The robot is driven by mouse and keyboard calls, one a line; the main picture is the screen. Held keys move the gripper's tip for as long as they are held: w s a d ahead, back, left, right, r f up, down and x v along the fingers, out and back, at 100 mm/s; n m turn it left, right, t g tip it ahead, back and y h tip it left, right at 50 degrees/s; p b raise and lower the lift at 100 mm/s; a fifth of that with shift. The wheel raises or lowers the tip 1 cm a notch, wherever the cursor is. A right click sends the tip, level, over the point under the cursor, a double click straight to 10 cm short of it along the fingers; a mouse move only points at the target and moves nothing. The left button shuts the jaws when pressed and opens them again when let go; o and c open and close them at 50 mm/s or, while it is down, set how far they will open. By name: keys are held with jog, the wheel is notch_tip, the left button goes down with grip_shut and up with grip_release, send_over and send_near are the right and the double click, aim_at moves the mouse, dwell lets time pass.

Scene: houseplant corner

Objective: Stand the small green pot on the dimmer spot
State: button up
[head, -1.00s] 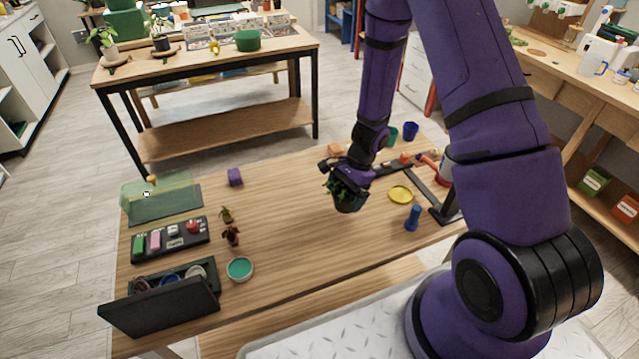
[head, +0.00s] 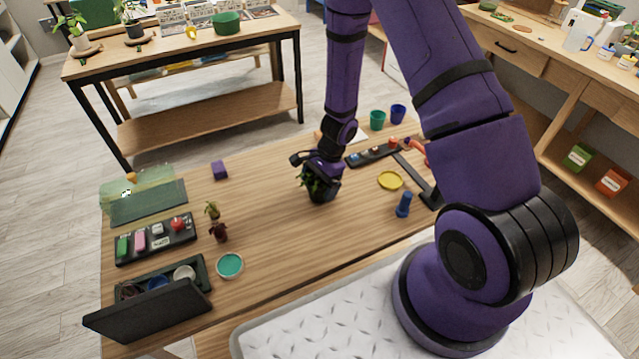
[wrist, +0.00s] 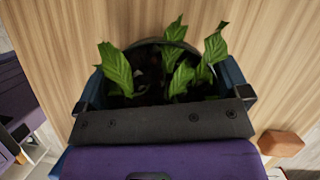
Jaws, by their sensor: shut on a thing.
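My gripper (head: 321,178) is shut on a small dark pot (head: 322,192) with a leafy green plant, over the middle of the wooden table. In the wrist view, the pot's dark rim (wrist: 160,42) and green leaves show between the two fingers of my gripper (wrist: 165,85). The pot looks upright; its colour reads almost black, and I cannot tell whether its base touches the table. A dark green mat (head: 150,204) lies at the table's far left, with a translucent green panel (head: 125,188) by it. I cannot tell which place is the dimmer spot.
A yellow disc (head: 391,180) and a blue peg-like object (head: 404,205) are right of the pot. Table between is clear.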

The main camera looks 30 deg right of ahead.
jog(key=shift+f, duration=0.1)
jog(key=o, duration=0.7)
jog(key=shift+c, duration=0.2)
jog(key=v, duration=1.2)
jog(key=s+a+r+n+t, duration=0.1)
jog(key=s+r+n, duration=0.25)
jog(key=r, duration=0.75)
jog(key=s+a+r+n+t, duration=0.15)
jog(key=r+n, duration=0.25)
jog(key=r, duration=0.7)
jog(key=s+d+r+n+t+h, duration=0.2)
jog(key=s+r+n+t+h, duration=0.2)
jog(key=s+r, duration=1.1)
jog(key=s+n, duration=0.3)
jog(key=shift+s, duration=0.35)
